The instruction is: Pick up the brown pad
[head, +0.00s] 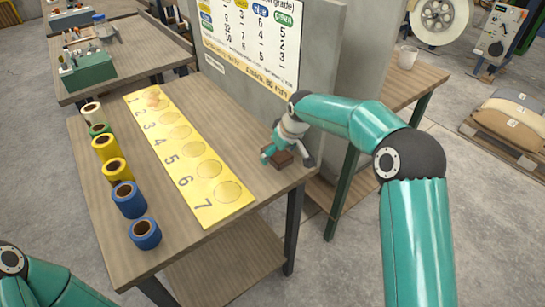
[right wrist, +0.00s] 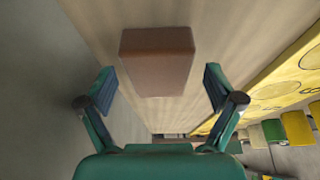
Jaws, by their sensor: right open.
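The brown pad (head: 282,158) is a small brown block lying on the wooden table near its right edge in the head view. In the right wrist view the brown pad (right wrist: 157,60) shows ahead of the fingertips, centred between them. My right gripper (head: 285,157) is open at the pad, with its fingers on either side of it in the head view. In the right wrist view my right gripper (right wrist: 160,90) has its fingers wide apart with nothing between the tips. I cannot tell whether a finger touches the pad. My left gripper is out of view; only part of my left arm shows at lower left.
A yellow numbered mat (head: 178,143) with circles lies left of the pad. Several tape rolls (head: 118,170) stand in a row along the table's left side. A grey panel (head: 320,80) with a printed chart stands behind the table.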

